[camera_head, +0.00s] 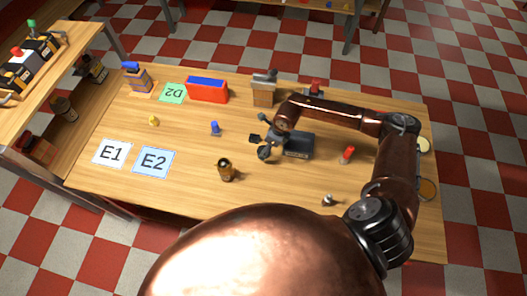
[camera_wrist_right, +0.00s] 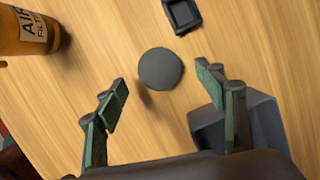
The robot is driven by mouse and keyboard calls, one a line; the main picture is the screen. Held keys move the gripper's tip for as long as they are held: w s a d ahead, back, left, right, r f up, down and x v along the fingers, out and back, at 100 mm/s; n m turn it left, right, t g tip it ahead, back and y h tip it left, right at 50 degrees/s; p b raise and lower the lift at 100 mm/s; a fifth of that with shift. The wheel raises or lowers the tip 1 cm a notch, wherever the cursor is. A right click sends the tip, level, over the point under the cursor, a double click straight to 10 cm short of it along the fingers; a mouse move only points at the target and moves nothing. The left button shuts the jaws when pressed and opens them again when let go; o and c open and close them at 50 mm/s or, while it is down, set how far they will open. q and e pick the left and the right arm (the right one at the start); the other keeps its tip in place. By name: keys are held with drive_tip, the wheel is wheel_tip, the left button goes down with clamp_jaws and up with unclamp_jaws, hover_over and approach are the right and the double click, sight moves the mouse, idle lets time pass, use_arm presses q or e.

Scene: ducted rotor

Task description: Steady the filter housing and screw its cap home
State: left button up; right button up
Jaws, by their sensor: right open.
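The filter housing (camera_head: 226,169) is an amber cylinder standing on the table, left of my right gripper (camera_head: 267,138). Its labelled side (camera_wrist_right: 25,30) shows at the upper left of the right wrist view, apart from the fingers. A dark round disc, which looks like the cap (camera_wrist_right: 160,66), lies in the right wrist view between the spread fingers of my right gripper (camera_wrist_right: 162,80). The fingers are open and I see nothing held. In the head view the dark shapes near this gripper are hard to tell apart. My left gripper is not in view.
A grey box (camera_head: 298,147) stands close beside my right gripper. A small black square frame (camera_wrist_right: 182,15) lies near the disc. A red bin (camera_head: 207,93), a red piece (camera_head: 347,154) and a blue piece (camera_head: 215,128) are around. Mats E1 (camera_head: 103,160) and E2 (camera_head: 142,172) lie left.

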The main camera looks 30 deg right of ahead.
drive_tip(key=shift+x, duration=1.55)
drive_tip(key=shift+a, duration=0.1)
drive_tip(key=shift+c, duration=0.5)
drive_tip(key=c, duration=1.1)
